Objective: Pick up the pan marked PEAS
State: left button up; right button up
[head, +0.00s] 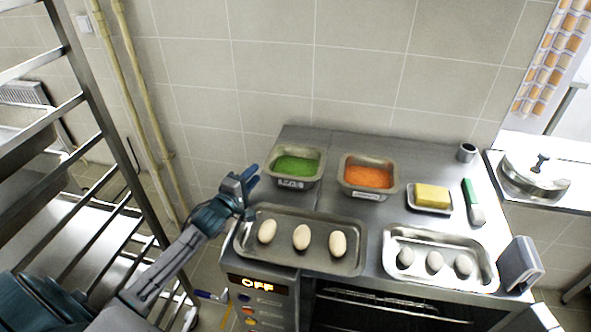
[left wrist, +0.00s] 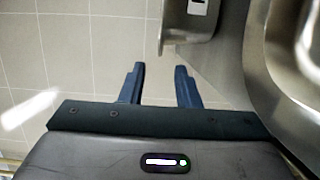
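A metal pan with green contents (head: 296,165) stands at the back left of the steel worktop. The label on its front is too small to read surely. My left gripper (head: 254,176) is just left of this pan, its fingers pointing toward it and apart from it. In the left wrist view the gripper (left wrist: 159,70) is open with nothing between its fingers. Part of a metal pan with a label (left wrist: 190,28) shows beyond the fingertips, slightly to the right. My right gripper is not in view.
A pan with orange contents (head: 368,176) stands to the right. A tray with eggs (head: 285,254) lies in front, close to my left gripper. A butter dish (head: 430,208), a green-handled tool (head: 470,192) and another tray (head: 440,283) are farther right. A rack (head: 90,110) stands at left.

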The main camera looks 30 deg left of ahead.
pick_arm(q)
jog(key=shift+w+b, duration=0.3)
jog(key=shift+w, duration=0.1)
jog(key=shift+w+f+b, duration=0.1)
jog(key=shift+w+b, duration=0.55)
jog(key=shift+w, duration=0.05)
jog(key=w+b, duration=0.1)
jog(key=w, duration=0.1)
jog(key=shift+w+d, duration=0.1)
jog(key=shift+w, duration=0.3)
jog(key=shift+w+b, duration=0.3)
jog(key=shift+b, duration=0.05)
grip_shut()
